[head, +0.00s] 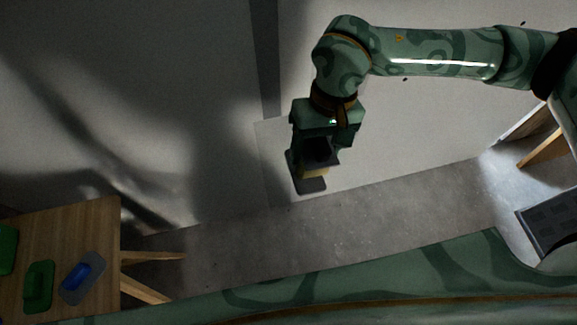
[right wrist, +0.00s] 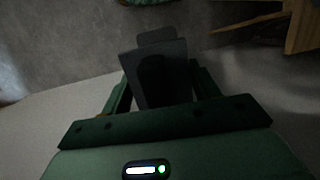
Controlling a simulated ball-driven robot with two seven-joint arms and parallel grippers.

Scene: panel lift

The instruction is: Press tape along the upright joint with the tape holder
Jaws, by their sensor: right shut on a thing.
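My right gripper (head: 322,150) is shut on the tape holder (head: 311,184), a dark grey piece with a flat plate at its lower end and a yellowish part beside it. In the right wrist view the tape holder (right wrist: 160,72) is a dark block between the fingers of the right gripper (right wrist: 160,95). The upright joint (head: 264,60) shows as a dark strip on the wall, up and left of the gripper. Lower down, a pale panel (head: 400,150) has its left edge just left of the tape holder. I cannot tell whether the holder touches the wall. My left gripper is out of view.
A wooden table (head: 100,225) at lower left carries a green tool (head: 38,287) and a blue-and-grey tool (head: 83,277). Bare grey floor (head: 300,235) runs along the wall's foot. A dark grey panelled object (head: 550,225) stands at the right edge. Heavy shadow covers the left wall.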

